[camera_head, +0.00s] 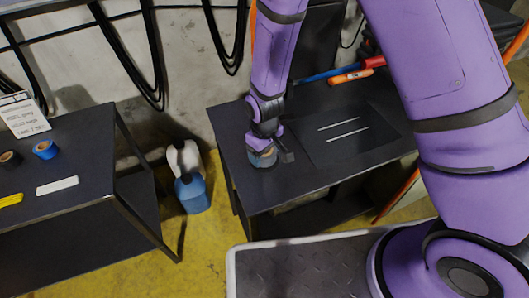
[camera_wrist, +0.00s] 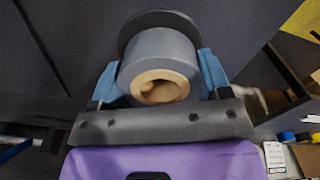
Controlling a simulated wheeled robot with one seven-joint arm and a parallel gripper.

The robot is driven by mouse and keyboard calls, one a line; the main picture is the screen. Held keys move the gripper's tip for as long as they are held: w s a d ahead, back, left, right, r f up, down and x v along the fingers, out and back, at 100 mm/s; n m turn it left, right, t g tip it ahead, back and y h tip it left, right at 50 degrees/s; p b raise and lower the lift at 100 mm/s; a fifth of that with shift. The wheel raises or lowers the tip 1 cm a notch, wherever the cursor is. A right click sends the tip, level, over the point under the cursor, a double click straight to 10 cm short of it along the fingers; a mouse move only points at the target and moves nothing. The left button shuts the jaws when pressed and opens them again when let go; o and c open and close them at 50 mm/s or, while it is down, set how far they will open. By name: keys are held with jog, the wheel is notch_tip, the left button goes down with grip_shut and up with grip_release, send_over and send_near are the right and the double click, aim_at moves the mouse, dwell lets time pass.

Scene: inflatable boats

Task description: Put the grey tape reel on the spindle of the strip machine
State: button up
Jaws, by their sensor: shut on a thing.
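The grey tape reel (camera_wrist: 160,50) with its tan cardboard core faces the camera in the wrist view. My gripper (camera_wrist: 159,70) is shut on it, with a blue finger pad on each side. A dark round disc shows behind the reel's far end; I cannot tell whether it is part of the strip machine or whether they touch. The inside of the core is shadowed, and I cannot tell whether a spindle is in it. In the head view my gripper (camera_head: 263,153) is low over the left part of the black table (camera_head: 300,178), mostly hiding the reel.
A dark mat (camera_head: 372,148) with two white strips lies right of my gripper. Orange and blue tools (camera_head: 350,76) lie at the table's back. A left bench (camera_head: 90,195) holds blue tape (camera_head: 45,149) and a card (camera_head: 22,115). Bottles (camera_head: 191,192) stand between the tables.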

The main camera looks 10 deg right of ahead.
jog(key=shift+f, duration=0.25)
jog(key=shift+f, duration=0.15)
jog(key=o, duration=1)
jog(key=shift+c, duration=0.2)
notch_tip(320, 180, up, 12)
jog(key=shift+r, duration=0.2)
